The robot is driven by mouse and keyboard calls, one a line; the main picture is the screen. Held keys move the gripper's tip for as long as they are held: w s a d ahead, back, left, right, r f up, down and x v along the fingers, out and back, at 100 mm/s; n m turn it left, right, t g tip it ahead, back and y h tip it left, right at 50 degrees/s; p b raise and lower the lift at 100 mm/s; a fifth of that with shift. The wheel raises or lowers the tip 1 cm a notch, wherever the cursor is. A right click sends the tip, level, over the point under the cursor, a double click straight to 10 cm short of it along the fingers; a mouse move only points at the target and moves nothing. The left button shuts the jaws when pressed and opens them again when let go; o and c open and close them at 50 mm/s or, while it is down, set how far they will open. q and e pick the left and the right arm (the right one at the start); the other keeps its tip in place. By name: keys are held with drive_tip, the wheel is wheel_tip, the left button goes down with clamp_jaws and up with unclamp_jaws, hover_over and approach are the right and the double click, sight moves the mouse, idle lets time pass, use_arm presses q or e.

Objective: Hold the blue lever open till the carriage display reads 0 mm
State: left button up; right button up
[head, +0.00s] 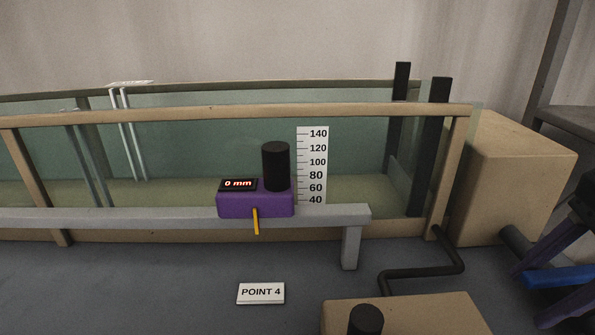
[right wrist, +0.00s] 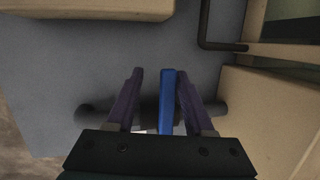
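The purple carriage (head: 255,205) sits on the grey rail in the head view, and its display (head: 238,185) reads 0 mm. The blue lever (head: 560,276) is at the right edge of the head view. My right gripper (head: 530,294) has its purple fingers on either side of the lever. In the right wrist view the lever (right wrist: 167,100) lies between the fingers, close to the right finger and with a gap to the left one. That gripper is open. My left gripper is not in view.
A glass-walled channel (head: 200,150) runs behind the grey rail (head: 120,217). A tan block (head: 510,180) stands at its right end, and a dark bent pipe (head: 425,271) lies on the floor. A POINT 4 sign (head: 261,293) and another tan box (head: 430,315) are in front.

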sight(562, 277)
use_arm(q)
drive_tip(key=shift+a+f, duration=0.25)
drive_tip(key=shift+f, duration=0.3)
use_arm(e)
drive_tip(key=shift+o, duration=0.4)
drive_tip(key=shift+f, duration=0.45)
drive_tip(key=shift+r, duration=0.1)
use_arm(q)
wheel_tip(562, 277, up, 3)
drive_tip(key=p, duration=0.5)
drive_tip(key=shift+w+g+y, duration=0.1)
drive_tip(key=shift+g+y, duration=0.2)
use_arm(e)
drive_tip(key=r, duration=0.2)
drive_tip(key=d+r, duration=0.1)
drive_tip(key=r, duration=0.1)
drive_tip(key=d+r, duration=0.1)
drive_tip(key=r, duration=0.2)
drive_tip(key=shift+w+r, duration=0.1)
drive_tip(key=shift+w, duration=0.3)
use_arm(q)
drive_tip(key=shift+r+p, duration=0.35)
drive_tip(key=shift+p, duration=0.1)
use_arm(e)
drive_tip(key=shift+s+r, duration=0.1)
drive_tip(key=shift+r, duration=0.35)
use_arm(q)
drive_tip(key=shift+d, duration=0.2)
use_arm(e)
drive_tip(key=v, duration=1)
